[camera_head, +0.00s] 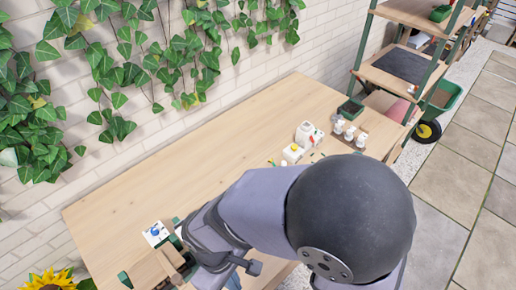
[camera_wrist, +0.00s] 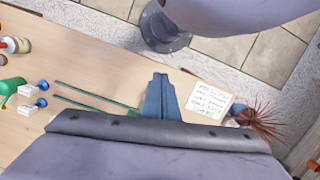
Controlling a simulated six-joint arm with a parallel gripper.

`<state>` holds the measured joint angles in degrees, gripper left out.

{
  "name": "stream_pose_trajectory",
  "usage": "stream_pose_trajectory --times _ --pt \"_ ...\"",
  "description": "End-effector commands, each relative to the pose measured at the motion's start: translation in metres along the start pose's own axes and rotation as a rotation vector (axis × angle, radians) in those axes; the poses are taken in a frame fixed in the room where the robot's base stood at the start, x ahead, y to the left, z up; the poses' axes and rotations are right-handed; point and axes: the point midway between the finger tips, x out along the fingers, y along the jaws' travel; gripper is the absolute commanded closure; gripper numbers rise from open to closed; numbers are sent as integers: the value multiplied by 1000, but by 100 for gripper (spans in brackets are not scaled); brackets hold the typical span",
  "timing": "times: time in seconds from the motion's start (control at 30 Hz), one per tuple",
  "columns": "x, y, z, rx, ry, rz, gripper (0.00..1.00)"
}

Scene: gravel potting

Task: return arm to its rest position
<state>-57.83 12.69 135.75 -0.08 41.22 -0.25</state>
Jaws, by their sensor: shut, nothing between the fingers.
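My arm comes in from the right in the head view, and my gripper (camera_head: 190,258) is at its lower left end, low over the near left part of the wooden table (camera_head: 190,150). The gripper is shut and empty. Its fingertips are hard to make out there. In the wrist view a broad grey part of my arm fills the bottom. It hides what lies behind it.
A label card (camera_head: 156,233) lies at the left. The wrist view shows a blue object (camera_wrist: 160,98), green sticks, a written note (camera_wrist: 209,102) and a reddish spiky plant (camera_wrist: 262,120).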

Motion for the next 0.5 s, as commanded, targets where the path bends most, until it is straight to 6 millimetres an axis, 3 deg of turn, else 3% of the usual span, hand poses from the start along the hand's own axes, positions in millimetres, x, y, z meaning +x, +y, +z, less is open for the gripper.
stream_pose_trajectory --times 0.5 --pt "17 128 83 664 92 -80 100"
